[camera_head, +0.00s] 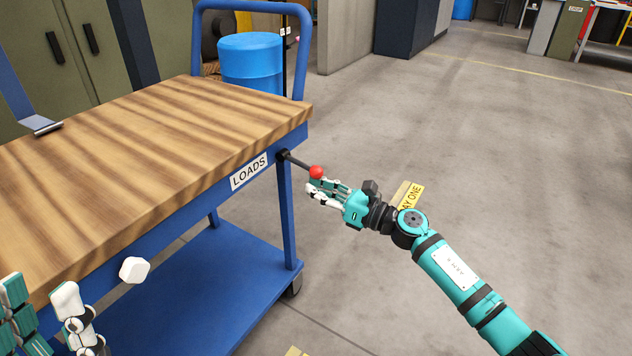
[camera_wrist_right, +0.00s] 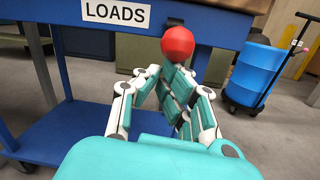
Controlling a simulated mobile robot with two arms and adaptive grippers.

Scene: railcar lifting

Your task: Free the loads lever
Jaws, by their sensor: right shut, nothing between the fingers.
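The loads lever is a dark rod with a red ball knob (camera_head: 316,172). It sticks out from the cart's blue frame, just right of the "LOADS" label (camera_head: 249,171). My right gripper (camera_head: 328,190) is shut and empty, with its fingertips just below the knob. In the right wrist view the red knob (camera_wrist_right: 178,44) stands beyond and above the fingertips (camera_wrist_right: 165,85); I cannot tell whether they touch. The rod is mostly hidden there. My left gripper (camera_head: 42,300) is at the lower left, cut off by the frame, with its fingers upright and apart.
The blue cart has a wooden top (camera_head: 160,150) and a lower shelf (camera_head: 200,290). A white faceted piece (camera_head: 134,270) shows before its front edge. A blue drum (camera_head: 250,62) stands behind. The floor right is clear.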

